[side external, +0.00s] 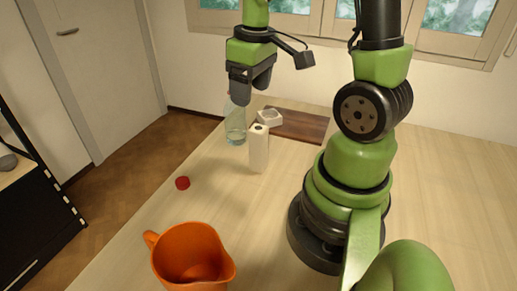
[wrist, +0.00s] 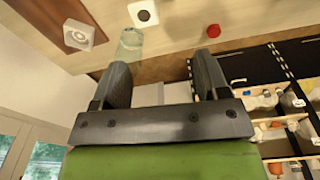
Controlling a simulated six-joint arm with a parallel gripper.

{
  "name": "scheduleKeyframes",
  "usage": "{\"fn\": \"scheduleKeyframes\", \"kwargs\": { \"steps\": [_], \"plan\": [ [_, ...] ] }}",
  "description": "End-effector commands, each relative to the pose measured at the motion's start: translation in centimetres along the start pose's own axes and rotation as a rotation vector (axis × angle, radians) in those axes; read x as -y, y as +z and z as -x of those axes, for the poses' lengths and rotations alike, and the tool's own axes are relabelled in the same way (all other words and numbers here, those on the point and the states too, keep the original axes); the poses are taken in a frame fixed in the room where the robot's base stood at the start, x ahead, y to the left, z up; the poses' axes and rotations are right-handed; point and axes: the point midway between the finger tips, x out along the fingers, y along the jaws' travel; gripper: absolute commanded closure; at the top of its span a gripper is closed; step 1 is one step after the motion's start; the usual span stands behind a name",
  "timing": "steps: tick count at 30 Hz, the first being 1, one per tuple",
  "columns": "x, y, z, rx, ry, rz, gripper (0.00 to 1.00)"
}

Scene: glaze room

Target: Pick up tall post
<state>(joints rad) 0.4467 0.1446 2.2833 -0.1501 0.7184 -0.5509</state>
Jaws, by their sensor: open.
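The tall post (side external: 259,153) is a pale, upright square block with a dark hole in its top, standing on the wooden table. In the wrist view its top face (wrist: 143,13) shows at the upper edge, partly cut off. My gripper (side external: 251,91) is open and empty, above the table and higher than the post. In the wrist view the two fingers (wrist: 160,72) are spread apart with nothing between them. The post lies beyond the fingertips, not touching them.
A clear glass (side external: 236,135) stands close left of the post. A short pale block with a round recess (side external: 270,117) sits behind it by a dark brown board (side external: 300,126). A red cap (side external: 182,183) and orange pitcher (side external: 190,255) are nearer. The table's right side is clear.

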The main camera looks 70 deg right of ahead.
Motion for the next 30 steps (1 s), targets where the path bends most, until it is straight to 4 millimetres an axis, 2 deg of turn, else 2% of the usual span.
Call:
{"fn": "scheduleKeyframes", "kwargs": {
  "steps": [1, 3, 7, 15, 23, 30],
  "plan": [
    [-0.8, 0.2, -1.1, 0.037, -0.004, 0.012, 0.32],
    [-1.5, 0.3, -2.1, 0.069, -0.009, 0.033, 0.32],
    [-2.1, 0.6, -3.3, 0.097, -0.015, 0.055, 0.32],
    [-2.1, 1.0, -6.8, 0.102, -0.017, 0.059, 0.32],
    [-2.0, 1.3, -8.7, 0.101, -0.017, 0.058, 0.32],
    [-1.9, 1.7, -11.9, 0.102, -0.017, 0.057, 0.32]
  ]
}}
